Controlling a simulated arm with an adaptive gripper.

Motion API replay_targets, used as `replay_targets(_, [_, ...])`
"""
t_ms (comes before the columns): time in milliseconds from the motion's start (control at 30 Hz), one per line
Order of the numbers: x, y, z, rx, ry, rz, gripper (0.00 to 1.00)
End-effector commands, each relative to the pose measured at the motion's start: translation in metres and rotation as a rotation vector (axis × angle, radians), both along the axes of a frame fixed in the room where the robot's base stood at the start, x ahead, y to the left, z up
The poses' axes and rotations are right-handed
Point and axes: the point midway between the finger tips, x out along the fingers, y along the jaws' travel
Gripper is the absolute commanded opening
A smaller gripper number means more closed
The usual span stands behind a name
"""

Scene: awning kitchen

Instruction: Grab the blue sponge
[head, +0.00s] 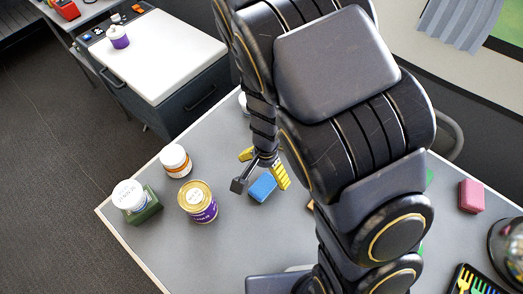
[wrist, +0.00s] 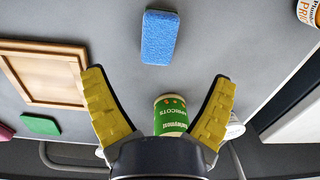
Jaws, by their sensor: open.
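The blue sponge (head: 262,187) lies flat on the grey table in the head view, just beside my gripper (head: 262,172). In the wrist view the blue sponge (wrist: 160,37) is at the top middle, beyond my fingertips and apart from them. My gripper (wrist: 155,82) has two yellow-padded fingers spread wide in the wrist view, with nothing held between them. A green apricots can (wrist: 170,115) shows in the gap between the fingers, lower down. In the head view my arm hides part of the table.
On the grey table (head: 235,255), a purple-labelled tin (head: 198,202), an orange-labelled jar (head: 175,161) and a white-lidded jar (head: 129,196) stand left of the sponge. A wooden frame (wrist: 42,75) and a green sponge (wrist: 40,125) lie left in the wrist view. A pink block (head: 471,196) lies far right.

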Motion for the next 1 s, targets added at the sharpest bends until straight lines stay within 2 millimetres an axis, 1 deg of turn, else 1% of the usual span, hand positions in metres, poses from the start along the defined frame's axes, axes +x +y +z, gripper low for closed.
replay_targets(33, [0.000,-0.002,-0.007,-0.019,0.001,-0.017,0.86])
replay_targets(167, [0.002,-0.006,-0.016,-0.040,-0.004,-0.040,0.86])
replay_targets(400, [0.002,-0.005,-0.035,-0.037,-0.003,-0.042,0.86])
replay_targets(567, [0.001,-0.005,-0.044,-0.040,-0.003,-0.040,0.86])
replay_targets(833, [0.000,0.000,-0.074,-0.038,0.000,-0.042,0.86])
replay_targets(1000, [0.001,0.000,-0.087,-0.037,-0.002,-0.041,0.86])
